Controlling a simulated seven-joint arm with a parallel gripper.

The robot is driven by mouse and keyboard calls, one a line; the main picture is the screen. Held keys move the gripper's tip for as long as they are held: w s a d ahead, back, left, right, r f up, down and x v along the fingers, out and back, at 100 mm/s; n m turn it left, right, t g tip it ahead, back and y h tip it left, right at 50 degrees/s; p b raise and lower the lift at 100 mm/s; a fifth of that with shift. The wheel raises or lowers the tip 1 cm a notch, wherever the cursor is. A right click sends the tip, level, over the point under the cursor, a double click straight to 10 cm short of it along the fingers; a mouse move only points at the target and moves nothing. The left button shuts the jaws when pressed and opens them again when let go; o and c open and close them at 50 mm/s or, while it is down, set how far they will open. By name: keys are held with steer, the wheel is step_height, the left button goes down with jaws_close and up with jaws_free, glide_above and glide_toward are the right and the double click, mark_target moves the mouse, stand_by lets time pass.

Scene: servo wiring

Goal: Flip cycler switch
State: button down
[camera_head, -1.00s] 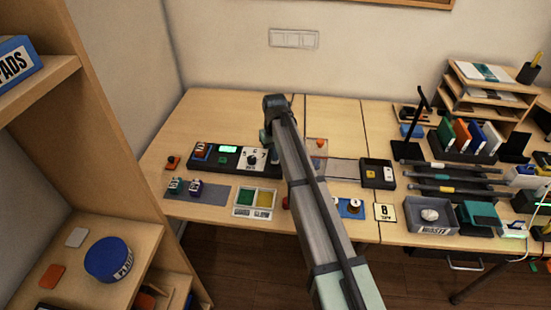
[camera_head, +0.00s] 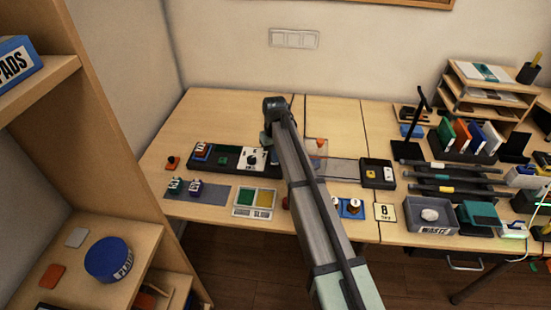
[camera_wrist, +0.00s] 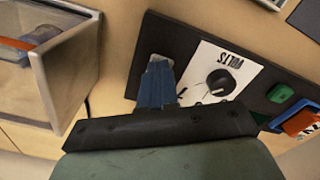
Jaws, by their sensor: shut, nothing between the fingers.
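The cycler is a long black panel (camera_head: 232,167) on the table at left centre; it also shows in the wrist view (camera_wrist: 185,35). I cannot tell whether the fingertips touch the panel.
An orange and blue piece (camera_wrist: 301,121) sits at the panel's other end. A clear-walled box (camera_wrist: 65,75) stands close beside my gripper. A tray with green and yellow sections (camera_head: 255,213) lies in front of the panel.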

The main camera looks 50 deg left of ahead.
steer(key=shift+r, duration=3.45)
